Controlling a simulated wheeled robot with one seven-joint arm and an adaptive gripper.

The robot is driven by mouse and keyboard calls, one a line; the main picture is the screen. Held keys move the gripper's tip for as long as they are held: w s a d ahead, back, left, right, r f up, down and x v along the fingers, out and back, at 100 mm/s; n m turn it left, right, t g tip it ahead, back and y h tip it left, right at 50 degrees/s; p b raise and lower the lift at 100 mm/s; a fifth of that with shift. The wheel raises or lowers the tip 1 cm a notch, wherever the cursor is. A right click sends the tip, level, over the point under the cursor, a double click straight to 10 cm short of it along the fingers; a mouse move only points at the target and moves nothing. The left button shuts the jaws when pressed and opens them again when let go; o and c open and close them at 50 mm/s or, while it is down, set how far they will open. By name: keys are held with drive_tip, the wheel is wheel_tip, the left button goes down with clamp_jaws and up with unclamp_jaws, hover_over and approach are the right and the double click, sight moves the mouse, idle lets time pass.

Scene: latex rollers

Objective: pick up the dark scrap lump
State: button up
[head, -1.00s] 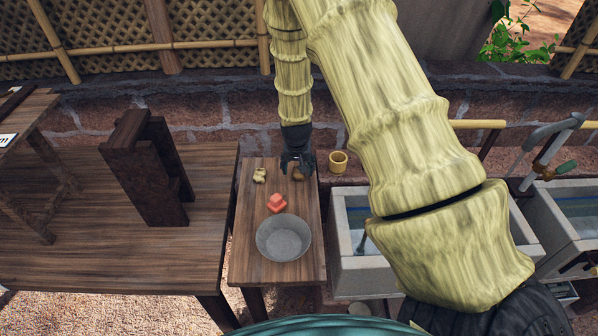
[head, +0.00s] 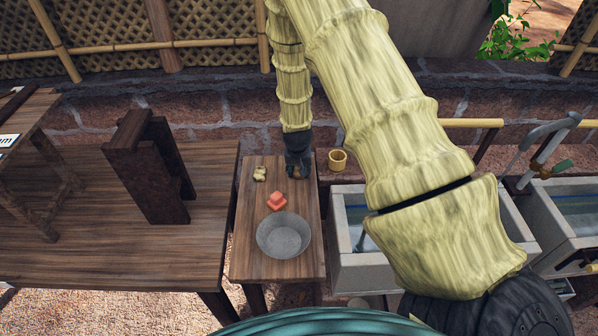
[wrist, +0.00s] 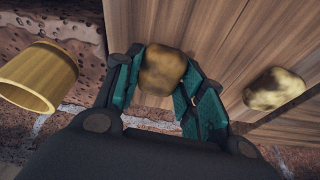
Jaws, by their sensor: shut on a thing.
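The dark scrap lump (wrist: 163,70) is brown and rounded. In the wrist view it sits between the two green-padded fingers of my gripper (wrist: 160,88), which is shut on it. In the head view my gripper (head: 297,172) is at the far right part of the small wooden table (head: 247,220), and the lump is mostly hidden by it. I cannot tell whether the lump touches the tabletop.
A pale yellowish lump (head: 260,173), a red lump (head: 277,201) and a grey metal bowl (head: 284,236) are on the small table. A yellow cup (head: 337,160) stands just right of my gripper. Stone sinks (head: 365,270) are to the right.

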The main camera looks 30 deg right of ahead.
idle(0.3)
drive_tip(key=shift+r+b, duration=0.8)
drive_tip(key=shift+r, duration=0.35)
drive_tip(key=s+a+r+b, duration=0.1)
drive_tip(key=s, duration=0.4)
drive_tip(key=s+a+b, duration=0.2)
drive_tip(key=s, duration=0.3)
drive_tip(key=s+a+r+b, duration=0.1)
drive_tip(key=s+a+b, duration=0.1)
drive_tip(key=s, duration=0.3)
drive_tip(key=shift+a+r, duration=0.25)
drive_tip(key=shift+r, duration=0.1)
